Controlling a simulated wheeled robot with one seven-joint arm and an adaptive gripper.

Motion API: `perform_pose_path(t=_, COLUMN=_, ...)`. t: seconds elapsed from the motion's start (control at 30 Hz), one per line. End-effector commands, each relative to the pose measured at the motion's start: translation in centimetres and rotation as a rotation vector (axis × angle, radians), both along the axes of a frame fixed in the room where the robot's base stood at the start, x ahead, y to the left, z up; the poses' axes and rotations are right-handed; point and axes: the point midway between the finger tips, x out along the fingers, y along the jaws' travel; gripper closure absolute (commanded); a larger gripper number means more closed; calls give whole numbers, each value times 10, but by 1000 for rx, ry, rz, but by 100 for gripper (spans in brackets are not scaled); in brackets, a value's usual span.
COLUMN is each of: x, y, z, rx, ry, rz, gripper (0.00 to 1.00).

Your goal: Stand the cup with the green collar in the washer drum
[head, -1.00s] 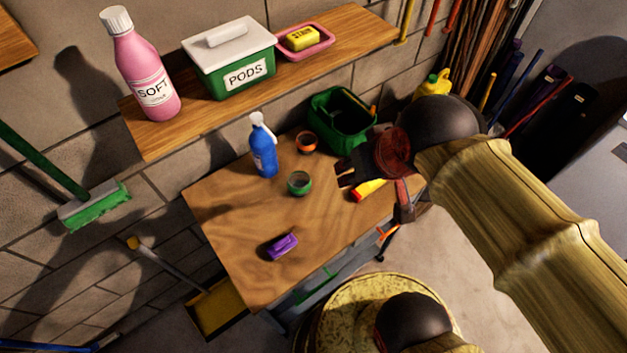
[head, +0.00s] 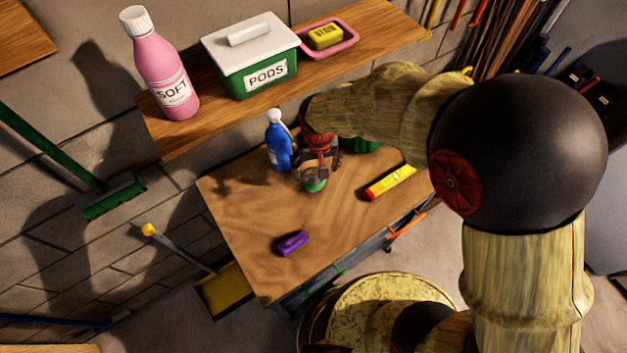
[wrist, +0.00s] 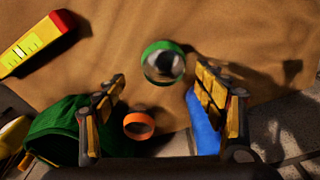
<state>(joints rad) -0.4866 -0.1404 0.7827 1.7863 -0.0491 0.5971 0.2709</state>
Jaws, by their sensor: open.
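The cup with the green collar (head: 314,185) stands on the wooden workbench, mostly hidden by my gripper in the head view. In the wrist view the cup (wrist: 163,63) shows its round green rim from above, ahead of the fingertips and between their lines. My gripper (head: 316,170) is above the cup, pointing down. In the wrist view my gripper (wrist: 165,85) is open, its two fingers wide apart with nothing held. A second cup with an orange collar (wrist: 139,125) is nearer the gripper's base. I do not make out the washer drum in these views.
A blue spray bottle (head: 278,142) stands close beside my gripper. A green bin (wrist: 60,130) is on the other side. A yellow level-like tool (head: 390,182) and a purple block (head: 293,242) lie on the workbench (head: 245,215). A shelf (head: 185,139) overhangs the back.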

Motion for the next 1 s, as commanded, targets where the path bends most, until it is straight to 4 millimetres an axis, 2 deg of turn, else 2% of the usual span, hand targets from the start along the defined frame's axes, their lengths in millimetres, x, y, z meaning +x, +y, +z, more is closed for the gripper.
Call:
perform_pose_path(t=0.27, x=1, y=3, z=-25, rx=0, ry=1, rz=0, gripper=29)
perform_pose_path(t=0.5, x=2, y=6, z=-58, rx=-1, ry=1, rz=-1, gripper=29)
perform_pose_path(t=0.77, x=4, y=7, z=-61, rx=1, ry=-2, rz=-1, gripper=29)
perform_pose_path(t=1.0, x=3, y=7, z=-61, rx=0, ry=-1, rz=-1, gripper=42)
